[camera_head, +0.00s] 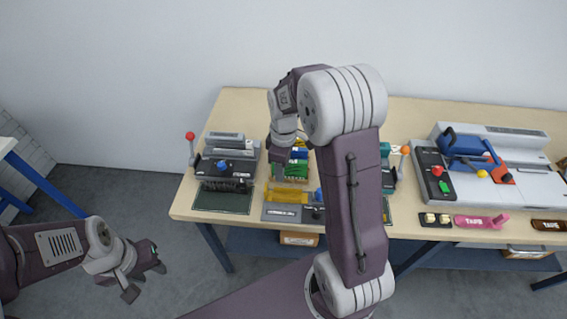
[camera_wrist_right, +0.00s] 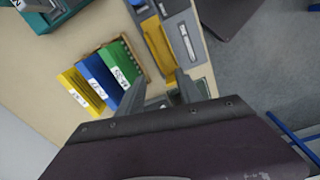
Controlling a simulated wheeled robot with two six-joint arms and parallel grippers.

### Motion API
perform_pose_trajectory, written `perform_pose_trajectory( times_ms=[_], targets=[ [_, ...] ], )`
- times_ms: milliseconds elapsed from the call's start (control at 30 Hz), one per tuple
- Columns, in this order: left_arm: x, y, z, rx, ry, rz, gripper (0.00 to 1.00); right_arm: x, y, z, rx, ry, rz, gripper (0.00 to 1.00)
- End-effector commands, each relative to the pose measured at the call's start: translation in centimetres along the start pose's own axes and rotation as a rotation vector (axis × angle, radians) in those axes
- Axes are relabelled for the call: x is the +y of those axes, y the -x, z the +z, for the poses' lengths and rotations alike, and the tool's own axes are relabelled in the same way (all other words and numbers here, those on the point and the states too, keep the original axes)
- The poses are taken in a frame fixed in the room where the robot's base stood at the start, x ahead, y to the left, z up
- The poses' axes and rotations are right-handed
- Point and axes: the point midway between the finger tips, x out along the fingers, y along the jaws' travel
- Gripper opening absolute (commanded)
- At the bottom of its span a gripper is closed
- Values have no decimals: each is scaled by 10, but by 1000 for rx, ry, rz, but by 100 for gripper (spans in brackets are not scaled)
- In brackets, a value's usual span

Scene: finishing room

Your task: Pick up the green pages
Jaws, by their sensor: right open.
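The green pages (camera_wrist_right: 120,62) stand upright in a wooden rack beside blue pages (camera_wrist_right: 98,78) and yellow pages (camera_wrist_right: 78,90), each with a white label. In the head view the green pages (camera_head: 297,169) show partly, in the middle of the table, close by my right gripper (camera_head: 282,157). In the right wrist view my right gripper (camera_wrist_right: 163,88) is open and empty, its fingers pointing down beside the rack, near the green end. My left gripper (camera_head: 144,277) is open and empty, off the table at lower left.
A binding machine with a red-knobbed lever (camera_head: 190,137) stands left of the rack. A yellow piece (camera_head: 288,194) lies on a grey base in front. A large grey machine (camera_head: 500,150) and a pink TABS holder (camera_head: 480,221) are at right. My right arm hides the centre.

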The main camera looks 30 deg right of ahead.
Motion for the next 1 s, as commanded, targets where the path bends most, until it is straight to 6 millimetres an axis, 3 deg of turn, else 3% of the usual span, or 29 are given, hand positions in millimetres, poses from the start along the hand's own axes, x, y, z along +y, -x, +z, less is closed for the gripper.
perform_pose_trajectory(
  times_ms=[200, 333, 467, 700, 867, 1000],
  targets=[
    [0, 24, -3, 0, 0, 0, 36, 57, 2, 4, -24, 155, -27, 42],
    [0, 28, -3, 0, 0, 0, 36, 74, -3, 9, -30, 204, -37, 42],
    [0, 27, -3, 0, 0, 0, 36, 76, -7, 10, -31, 212, -39, 42],
    [1, 32, -4, 0, 0, 0, 36, 73, -40, 10, -31, 211, -40, 42],
    [1, 33, -4, 0, 0, 0, 36, 74, -46, 10, -30, 210, -38, 42],
    [1, 41, -4, 0, 0, 0, 36, 71, -69, 8, -32, 211, -42, 42]
  ],
)
